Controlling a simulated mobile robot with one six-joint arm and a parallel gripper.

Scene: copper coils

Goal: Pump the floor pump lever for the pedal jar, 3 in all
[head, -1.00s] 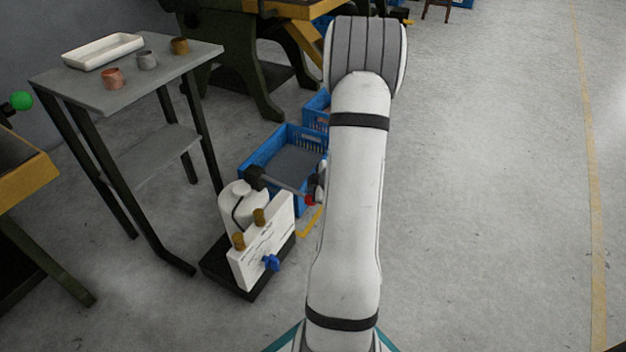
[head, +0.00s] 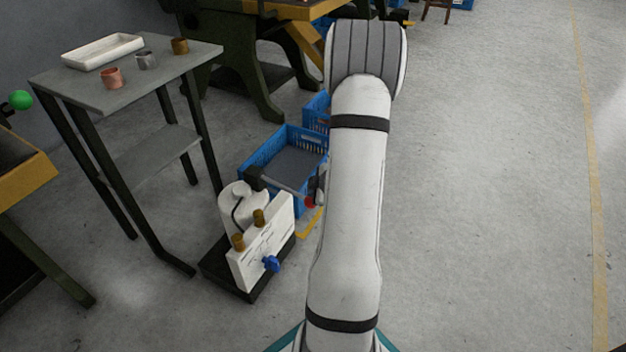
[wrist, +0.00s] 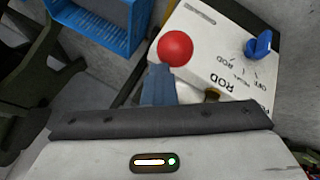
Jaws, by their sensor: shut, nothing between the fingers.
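The floor pump unit stands on a black base (head: 225,272) on the floor, left of my arm in the head view. It has a white jar (head: 236,215) and a white front panel (head: 250,262) with two brass fittings and a blue knob (head: 271,264). Its lever (head: 287,188) sticks out to the right and ends in a red ball (head: 310,203). In the wrist view the red ball (wrist: 175,48) shows just beyond my gripper (wrist: 158,70), whose fingers are together. Whether they touch the lever or ball is unclear. In the head view my arm mostly hides the gripper.
Blue crates (head: 283,150) stand behind the pump. A grey table (head: 120,85) with a white tray (head: 103,50) and several small cups stands at left. A green-legged machine (head: 235,50) is at the back. The floor on the right is clear.

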